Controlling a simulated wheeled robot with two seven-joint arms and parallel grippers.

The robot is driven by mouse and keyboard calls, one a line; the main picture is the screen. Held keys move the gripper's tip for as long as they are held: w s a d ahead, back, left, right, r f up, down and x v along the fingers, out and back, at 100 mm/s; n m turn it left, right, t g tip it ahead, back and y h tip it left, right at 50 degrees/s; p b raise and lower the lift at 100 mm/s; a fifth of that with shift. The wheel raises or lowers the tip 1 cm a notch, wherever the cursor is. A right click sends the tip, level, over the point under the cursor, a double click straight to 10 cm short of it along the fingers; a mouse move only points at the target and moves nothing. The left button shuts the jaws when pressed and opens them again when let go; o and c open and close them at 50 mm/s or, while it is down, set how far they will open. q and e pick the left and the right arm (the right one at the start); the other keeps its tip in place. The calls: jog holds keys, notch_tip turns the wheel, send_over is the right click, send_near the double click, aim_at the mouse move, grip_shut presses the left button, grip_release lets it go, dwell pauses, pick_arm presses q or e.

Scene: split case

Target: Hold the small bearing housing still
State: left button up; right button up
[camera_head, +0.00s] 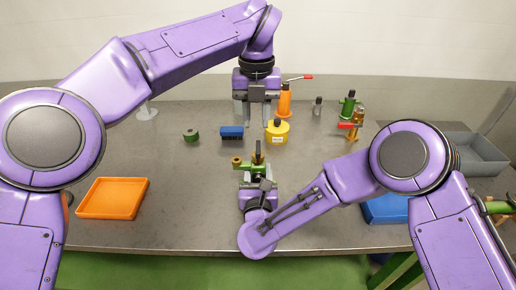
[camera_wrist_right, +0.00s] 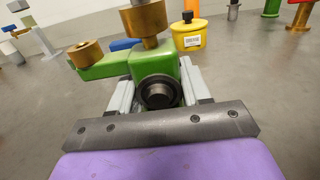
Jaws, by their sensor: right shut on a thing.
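The small bearing housing (camera_head: 252,167) is a green block with a side arm, near the middle of the table. In the right wrist view the housing (camera_wrist_right: 98,69) carries a brass cylinder on its arm, a taller brass piece on top, and a dark round bore facing the camera. My right gripper (camera_head: 257,182) is shut on the housing, with one grey finger on each side of it, as the right wrist view (camera_wrist_right: 160,92) shows. My left gripper (camera_head: 256,118) points down behind the housing, fingers apart, with nothing seen between them.
A green ring-like part (camera_head: 190,135) lies left. An orange tray (camera_head: 112,198) is front left, a blue tray (camera_head: 386,209) and a grey bin (camera_head: 474,153) right. Coloured fixtures (camera_head: 348,104) stand at back right.

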aim_at(258, 147)
pick_arm(q)
jog(key=shift+s+d, duration=0.25)
jog(key=shift+f, duration=3.45)
grip_shut()
